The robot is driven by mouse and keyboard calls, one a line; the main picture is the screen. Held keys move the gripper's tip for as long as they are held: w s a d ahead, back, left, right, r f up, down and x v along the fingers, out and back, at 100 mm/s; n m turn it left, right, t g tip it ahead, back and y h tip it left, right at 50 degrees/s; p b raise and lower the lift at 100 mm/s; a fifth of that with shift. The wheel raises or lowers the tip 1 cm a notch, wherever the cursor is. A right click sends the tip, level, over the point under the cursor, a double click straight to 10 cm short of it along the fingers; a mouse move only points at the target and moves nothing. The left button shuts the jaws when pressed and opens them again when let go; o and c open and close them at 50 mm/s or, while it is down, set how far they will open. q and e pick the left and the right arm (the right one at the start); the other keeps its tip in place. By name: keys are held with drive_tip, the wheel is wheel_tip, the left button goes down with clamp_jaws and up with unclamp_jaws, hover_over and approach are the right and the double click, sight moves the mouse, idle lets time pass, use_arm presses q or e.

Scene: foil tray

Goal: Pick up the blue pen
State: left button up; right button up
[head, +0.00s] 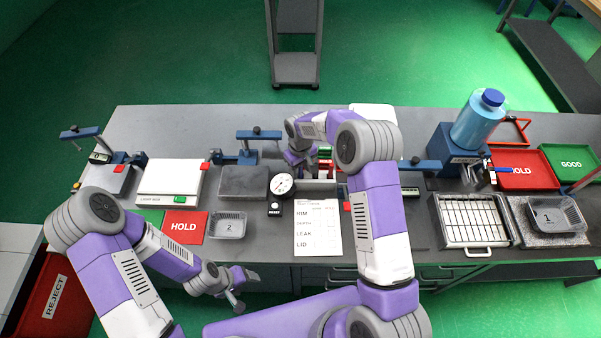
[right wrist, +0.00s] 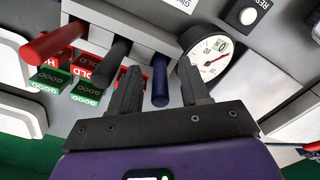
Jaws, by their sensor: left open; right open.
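The blue pen (right wrist: 160,80) stands in a grey holder (right wrist: 150,25) in the right wrist view, beside a black pen (right wrist: 116,58) and a red pen (right wrist: 55,42). My right gripper (right wrist: 160,82) is open, with one finger on each side of the blue pen in this view and gaps visible. I cannot tell how deep the pen lies between the fingers. In the head view my right gripper (head: 299,160) reaches down at the back of the table, and I cannot make out the pen there. My left gripper (head: 236,299) is open and empty near the front edge.
A round dial gauge (right wrist: 211,59) stands close beside the right gripper. Red and green stamped blocks (right wrist: 85,85) lie near the pens. A paper sheet (head: 318,240), a clear tray (head: 228,226) and a red HOLD mat (head: 184,228) lie on the grey table (head: 400,125).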

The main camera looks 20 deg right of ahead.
clamp_jaws()
idle(0.3)
